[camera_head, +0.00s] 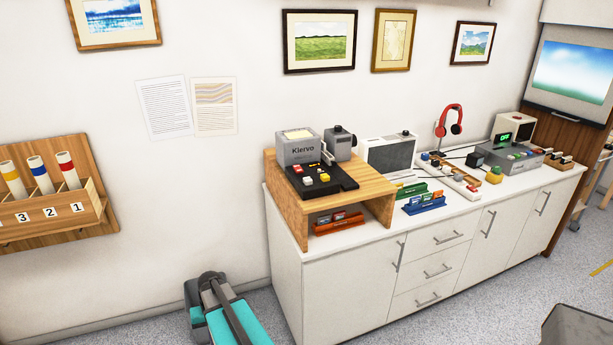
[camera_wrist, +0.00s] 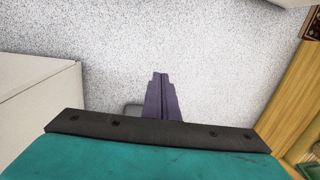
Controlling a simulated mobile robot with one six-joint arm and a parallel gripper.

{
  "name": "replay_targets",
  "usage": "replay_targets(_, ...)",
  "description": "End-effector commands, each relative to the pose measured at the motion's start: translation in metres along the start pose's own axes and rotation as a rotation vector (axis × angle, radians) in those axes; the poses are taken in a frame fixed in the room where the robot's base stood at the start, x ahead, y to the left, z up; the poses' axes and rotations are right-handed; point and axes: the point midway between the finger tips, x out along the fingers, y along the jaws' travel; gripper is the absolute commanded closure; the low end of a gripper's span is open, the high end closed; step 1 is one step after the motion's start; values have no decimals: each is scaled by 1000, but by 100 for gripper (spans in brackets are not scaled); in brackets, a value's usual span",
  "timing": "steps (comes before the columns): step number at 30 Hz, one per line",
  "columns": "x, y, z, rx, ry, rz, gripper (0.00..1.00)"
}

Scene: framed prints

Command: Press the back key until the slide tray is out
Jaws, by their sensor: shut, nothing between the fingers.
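A grey device labelled "Kiervo" (camera_head: 299,148) stands on a wooden riser (camera_head: 374,187) at the left end of the counter. In front of it is a black key panel (camera_head: 341,183) with small red, yellow and pale keys (camera_head: 323,177). Key markings are too small to read, so I cannot tell which is the back key. A darker grey unit (camera_head: 339,141) stands to its right. I cannot make out the slide tray's position. My gripper (camera_wrist: 160,77) is shut and empty in the wrist view, over the speckled floor, away from the device.
The white counter (camera_head: 345,265) has cabinets and drawers below. An orange rack (camera_head: 337,221) sits under the riser; blue (camera_head: 424,204) and green racks stand beside it. A wooden wall rack (camera_head: 50,200) hangs at left. Bare floor lies in front of the counter.

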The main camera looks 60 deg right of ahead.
Motion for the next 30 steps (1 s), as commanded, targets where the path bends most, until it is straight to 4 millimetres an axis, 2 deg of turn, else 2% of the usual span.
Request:
replay_targets(1, -23, 8, -18, 29, 28, -11, 100)
replay_targets(6, -80, 37, -63, 112, 105, -44, 100)
replay_targets(15, -188, 98, -124, 248, 239, -91, 100)
replay_targets(24, -301, 168, -165, 371, 370, -127, 100)
replay_targets(30, -377, 217, -180, 446, 457, -144, 100)
